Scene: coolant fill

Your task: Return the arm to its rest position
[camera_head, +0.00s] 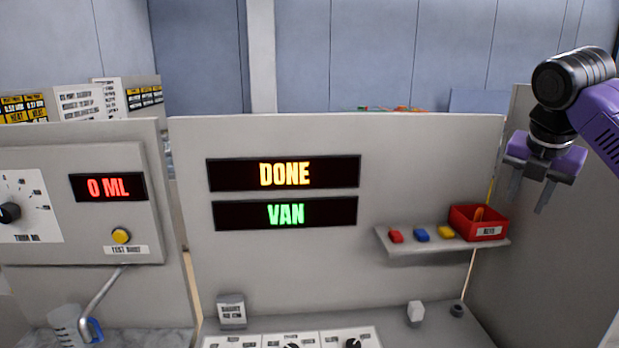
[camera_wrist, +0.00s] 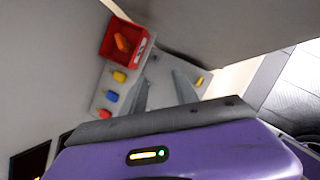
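My gripper (camera_head: 531,200) hangs at the upper right in the head view, fingers pointing down and spread apart with nothing between them. It is in front of the right side panel and to the right of the small shelf, apart from both. In the wrist view the two grey fingers (camera_wrist: 161,88) also stand apart and empty.
A shelf (camera_head: 400,247) carries red, blue and yellow pieces and a red bin (camera_head: 462,225) with an orange item. At left are a panel reading 0 ML (camera_head: 108,187), a yellow button (camera_head: 121,235), a spout and a clear jug (camera_head: 66,325). Dials line the counter.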

